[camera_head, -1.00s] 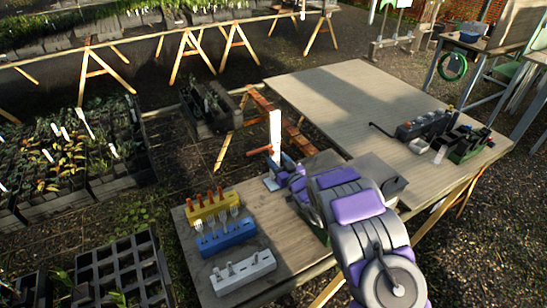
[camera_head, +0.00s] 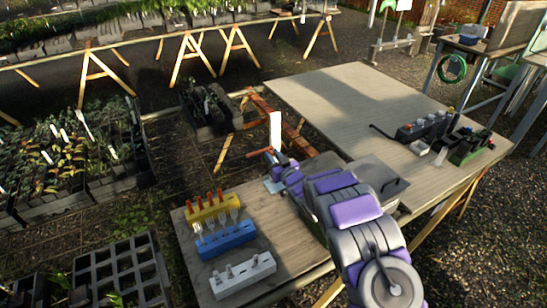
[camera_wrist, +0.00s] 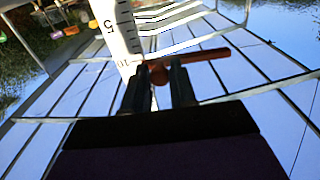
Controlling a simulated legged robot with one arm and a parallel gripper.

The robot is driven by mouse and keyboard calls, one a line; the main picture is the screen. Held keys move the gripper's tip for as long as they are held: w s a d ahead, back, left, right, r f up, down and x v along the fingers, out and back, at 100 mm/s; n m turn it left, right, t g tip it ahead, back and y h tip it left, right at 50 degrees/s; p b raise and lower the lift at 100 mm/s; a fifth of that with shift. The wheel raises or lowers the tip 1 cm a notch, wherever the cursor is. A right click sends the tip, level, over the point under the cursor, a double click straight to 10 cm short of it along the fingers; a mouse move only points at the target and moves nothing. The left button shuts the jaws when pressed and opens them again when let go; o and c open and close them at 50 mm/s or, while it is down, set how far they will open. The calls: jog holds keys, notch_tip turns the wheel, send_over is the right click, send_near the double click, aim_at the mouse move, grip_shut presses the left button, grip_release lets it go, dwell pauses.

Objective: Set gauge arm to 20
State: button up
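The gauge is a white upright scale (camera_head: 275,132) on a light base (camera_head: 273,186) at the near table's back edge. The arm's free end (camera_head: 257,152) shows left of the scale in the head view. My gripper (camera_wrist: 161,68) is at the arm, its dark fingers apart on either side of the knob. Whether they touch it is unclear. My gripper (camera_head: 279,162) partly hides the gauge's lower part.
Yellow (camera_head: 213,208), blue (camera_head: 226,238) and white (camera_head: 243,275) tube racks stand on the near table's left. A dark box (camera_head: 424,127) and a green box (camera_head: 470,150) stand on the larger table (camera_head: 345,90), whose middle is clear. Plant trays (camera_head: 70,165) lie left.

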grip_shut()
notch_tip(320, 180, up, 10)
jog(key=p, duration=0.6)
jog(key=shift+r, duration=0.1)
jog(key=shift+o, duration=2.2)
grip_release()
